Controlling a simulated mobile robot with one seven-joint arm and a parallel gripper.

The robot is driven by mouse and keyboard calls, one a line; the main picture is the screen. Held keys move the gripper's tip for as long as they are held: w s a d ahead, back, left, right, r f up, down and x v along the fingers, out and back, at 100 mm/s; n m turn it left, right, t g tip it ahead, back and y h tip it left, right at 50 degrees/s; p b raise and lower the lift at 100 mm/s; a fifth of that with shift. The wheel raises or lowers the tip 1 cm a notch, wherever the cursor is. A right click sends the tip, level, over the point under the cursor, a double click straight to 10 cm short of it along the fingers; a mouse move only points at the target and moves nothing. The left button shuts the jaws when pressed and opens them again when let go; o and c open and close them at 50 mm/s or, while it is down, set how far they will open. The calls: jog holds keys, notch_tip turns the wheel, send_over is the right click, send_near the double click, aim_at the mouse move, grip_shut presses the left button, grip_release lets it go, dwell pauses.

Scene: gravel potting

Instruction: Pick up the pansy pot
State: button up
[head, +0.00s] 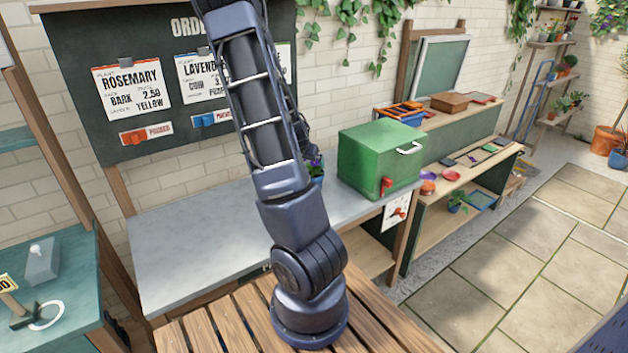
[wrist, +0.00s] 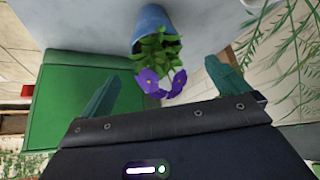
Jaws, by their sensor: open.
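The pansy pot is a blue pot (wrist: 152,20) with green leaves and purple flowers (wrist: 150,79). In the wrist view it appears at the top middle, with its flowers hanging toward my gripper. In the head view the pot (head: 318,181) stands on the grey bench, mostly hidden behind my arm. My gripper (wrist: 162,70) is open, with a teal finger on each side of the plant in the wrist view. The pot body shows beyond the fingertips, and no contact is visible. In the head view my gripper is hidden.
A green box (head: 378,158) with a white handle and red tap stands right of the pot, and it also fills the left of the wrist view (wrist: 75,95). Trailing foliage (wrist: 290,45) shows at the right there. The grey bench top (head: 200,235) is clear on the left.

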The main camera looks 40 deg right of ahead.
aim_at(313, 170)
jog(key=shift+x, duration=2.65)
jog(key=shift+s+x, duration=0.15)
jog(key=shift+x, duration=0.9)
jog(key=shift+s+x, duration=0.15)
jog(key=shift+x, duration=0.9)
jog(key=shift+w+d+f, duration=0.2)
jog(key=shift+d+f, duration=0.2)
jog(key=shift+f, duration=0.15)
jog(key=c, duration=1.2)
jog(key=shift+r, duration=0.1)
